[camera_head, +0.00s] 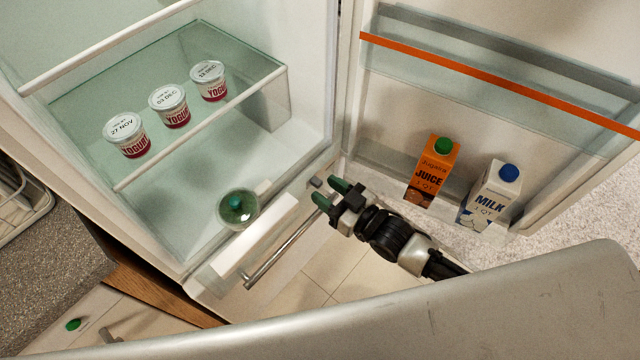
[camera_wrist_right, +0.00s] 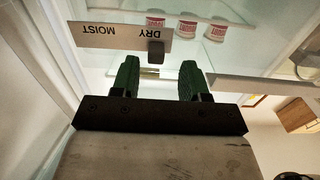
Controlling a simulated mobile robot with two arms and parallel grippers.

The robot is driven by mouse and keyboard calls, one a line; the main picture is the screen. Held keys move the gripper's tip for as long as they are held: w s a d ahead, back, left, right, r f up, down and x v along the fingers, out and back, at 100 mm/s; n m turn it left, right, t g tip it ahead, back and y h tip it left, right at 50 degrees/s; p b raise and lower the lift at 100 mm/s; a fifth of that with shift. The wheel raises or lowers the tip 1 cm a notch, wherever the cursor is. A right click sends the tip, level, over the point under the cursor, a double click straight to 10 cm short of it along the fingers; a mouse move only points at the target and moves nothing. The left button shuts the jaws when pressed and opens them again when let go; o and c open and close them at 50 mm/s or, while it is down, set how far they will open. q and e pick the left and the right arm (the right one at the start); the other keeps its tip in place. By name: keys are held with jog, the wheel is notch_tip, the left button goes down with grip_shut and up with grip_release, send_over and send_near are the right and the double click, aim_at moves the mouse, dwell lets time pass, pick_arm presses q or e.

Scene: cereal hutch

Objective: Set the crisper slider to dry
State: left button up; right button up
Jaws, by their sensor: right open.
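The crisper slider is a small grey knob (camera_head: 316,182) on the fridge's lower front edge. In the right wrist view the knob (camera_wrist_right: 155,52) sits on a white label strip (camera_wrist_right: 90,35) that reads DRY and MOIST upside down. My right gripper (camera_head: 331,193) is open, with green fingertips close to the knob. In the wrist view the knob shows between the two fingers (camera_wrist_right: 158,78), a little past their tips; contact cannot be told. My left gripper is not in view.
A drawer handle bar (camera_head: 282,252) lies left of my right gripper. A green round container (camera_head: 238,209) and yogurt cups (camera_head: 170,106) stand inside the fridge. The open door holds a juice carton (camera_head: 433,172) and a milk carton (camera_head: 491,196). Floor tiles are clear below.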

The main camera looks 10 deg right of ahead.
jog(key=v, duration=0.8)
jog(key=shift+b, duration=0.35)
jog(key=s+d+f+m+g+h, duration=0.2)
jog(key=d+f+h, duration=0.25)
jog(key=f, duration=0.75)
jog(key=s+d+f+m+g+h, duration=0.15)
jog(key=d+f+h, duration=0.3)
jog(key=f, duration=0.85)
jog(key=s+f+g, duration=0.3)
jog(key=s+f, duration=0.2)
jog(key=s, duration=0.4)
jog(key=s+f+m+g+h, duration=0.1)
jog(key=s+f+g, duration=0.2)
jog(key=s+f, duration=0.3)
jog(key=s+f+g+h, duration=0.1)
jog(key=s+f+g, duration=0.2)
jog(key=s, duration=0.9)
notch_tip(320, 180, down, 3)
jog(key=shift+r+m+g, duration=0.2)
jog(key=shift+m+g, duration=0.15)
jog(key=shift+a, duration=0.1)
